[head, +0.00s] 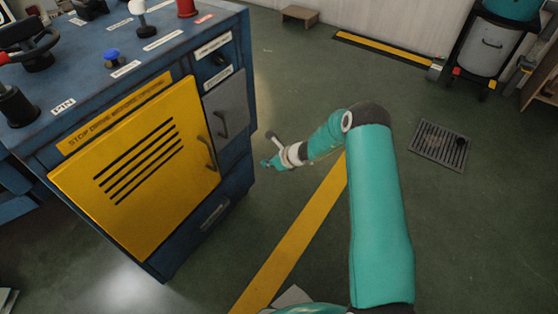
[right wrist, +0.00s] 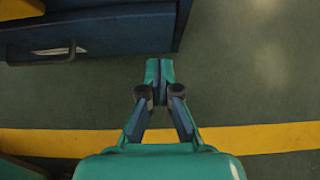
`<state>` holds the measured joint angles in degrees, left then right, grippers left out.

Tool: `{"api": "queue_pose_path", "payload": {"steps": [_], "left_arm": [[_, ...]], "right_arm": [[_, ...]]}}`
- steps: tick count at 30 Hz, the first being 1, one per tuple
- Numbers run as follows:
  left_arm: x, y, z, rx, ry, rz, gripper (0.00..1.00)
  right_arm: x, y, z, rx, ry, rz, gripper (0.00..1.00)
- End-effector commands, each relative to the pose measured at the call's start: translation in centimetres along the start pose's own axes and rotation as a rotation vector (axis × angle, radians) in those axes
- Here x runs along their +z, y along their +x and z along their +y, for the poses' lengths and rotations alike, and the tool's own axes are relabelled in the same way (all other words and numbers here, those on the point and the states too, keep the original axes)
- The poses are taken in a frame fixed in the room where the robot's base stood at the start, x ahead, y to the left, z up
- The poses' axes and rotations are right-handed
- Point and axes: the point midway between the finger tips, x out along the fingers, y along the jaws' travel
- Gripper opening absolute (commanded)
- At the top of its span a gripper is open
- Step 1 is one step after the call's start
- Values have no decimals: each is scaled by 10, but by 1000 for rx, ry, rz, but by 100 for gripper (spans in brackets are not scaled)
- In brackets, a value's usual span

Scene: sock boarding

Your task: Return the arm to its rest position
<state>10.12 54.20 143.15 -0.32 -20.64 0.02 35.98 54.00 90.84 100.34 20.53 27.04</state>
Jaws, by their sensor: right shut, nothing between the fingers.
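My right arm (head: 378,215) reaches forward in the head view, with its elbow bent to the left. My right gripper (head: 267,163) is a small teal shape beside the right side of the blue machine cabinet, apart from it in the picture. In the right wrist view the gripper (right wrist: 159,70) has its fingertips together and holds nothing. Floor shows around it. My left gripper is not in either view.
The blue cabinet (head: 237,150) with a closed yellow door (head: 190,190) stands at the left. Knobs and levers sit on its top. A yellow floor stripe (head: 290,250) runs beside it. A floor grate (head: 440,146) and a grey bin (head: 487,50) are at the right. Open floor lies between.

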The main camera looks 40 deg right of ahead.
Motion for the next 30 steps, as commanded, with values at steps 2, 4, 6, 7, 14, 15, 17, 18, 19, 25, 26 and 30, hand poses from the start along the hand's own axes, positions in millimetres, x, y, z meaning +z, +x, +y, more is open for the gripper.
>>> {"api": "queue_pose_path", "payload": {"steps": [2,4,6,7,14,15,17,18,19,25,26,30], "left_arm": [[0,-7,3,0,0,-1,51],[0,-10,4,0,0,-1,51],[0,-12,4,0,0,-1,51],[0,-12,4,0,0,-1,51],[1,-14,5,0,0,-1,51],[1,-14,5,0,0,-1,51],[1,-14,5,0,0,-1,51],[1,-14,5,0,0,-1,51],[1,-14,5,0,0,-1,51],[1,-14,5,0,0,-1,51],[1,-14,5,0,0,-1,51],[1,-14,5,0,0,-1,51]], "right_arm": [[2,-20,0,0,1,2,0],[2,-32,0,0,-1,3,0],[1,-41,0,1,0,2,0],[1,-44,0,1,0,2,0],[0,-55,2,4,-3,3,0],[0,-55,2,4,-4,3,0],[2,-54,4,7,-7,1,0],[5,-53,7,11,-12,-1,0],[8,-51,10,16,-17,-3,0],[31,-32,66,110,-81,-9,0],[32,-29,80,137,-101,-3,0],[15,-25,154,287,-254,61,0]]}}
